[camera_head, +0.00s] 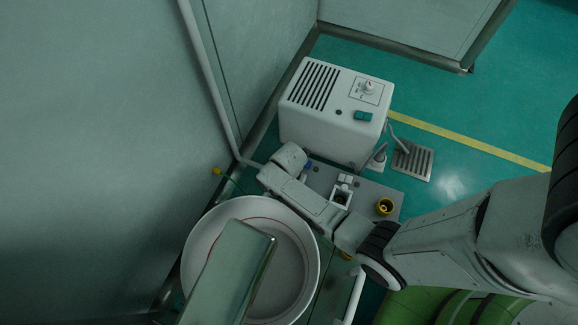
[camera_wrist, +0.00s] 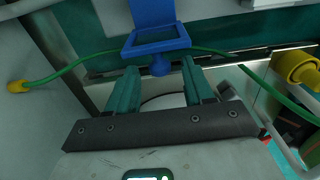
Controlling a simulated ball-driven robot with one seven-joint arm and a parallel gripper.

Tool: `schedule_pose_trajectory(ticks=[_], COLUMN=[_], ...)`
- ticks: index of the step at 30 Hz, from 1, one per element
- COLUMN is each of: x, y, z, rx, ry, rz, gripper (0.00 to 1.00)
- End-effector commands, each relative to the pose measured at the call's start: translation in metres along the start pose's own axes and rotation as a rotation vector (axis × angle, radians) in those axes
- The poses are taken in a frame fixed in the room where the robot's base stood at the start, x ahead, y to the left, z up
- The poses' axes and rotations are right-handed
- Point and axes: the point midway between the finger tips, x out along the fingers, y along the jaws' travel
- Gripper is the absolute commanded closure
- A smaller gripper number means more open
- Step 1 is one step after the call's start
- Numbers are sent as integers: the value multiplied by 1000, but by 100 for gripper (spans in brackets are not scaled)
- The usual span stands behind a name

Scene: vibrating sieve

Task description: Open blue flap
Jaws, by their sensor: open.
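The blue flap (camera_wrist: 155,14) shows at the top of the wrist view, with a blue frame-shaped part (camera_wrist: 156,43) and a rounded blue knob below it. My gripper (camera_wrist: 159,68) has its two teal fingers apart, one on each side of the knob. I cannot tell whether either finger touches the knob. In the head view my arm covers most of this spot, and only a small blue bit (camera_head: 307,166) shows beside it. My fingers are hidden there.
A green cable (camera_wrist: 226,57) runs behind the fingers from a yellow end (camera_wrist: 17,86) at left. A yellow fitting (camera_wrist: 297,67) is at right. A white round bowl (camera_head: 201,232) is below my arm, and a white control box (camera_head: 318,127) stands behind. A wall is at left.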

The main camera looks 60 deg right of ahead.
Motion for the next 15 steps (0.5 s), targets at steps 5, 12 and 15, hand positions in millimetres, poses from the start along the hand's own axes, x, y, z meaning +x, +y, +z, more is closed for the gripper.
schedule_pose_trajectory(ticks=[5, 12, 15], x=[-39, -80, -91], y=[0, 0, 0], z=[0, -1, -1], rx=[0, 0, -1], ry=[-1, 1, 1], rz=[2, 0, 0], gripper=[48, 48, 48])
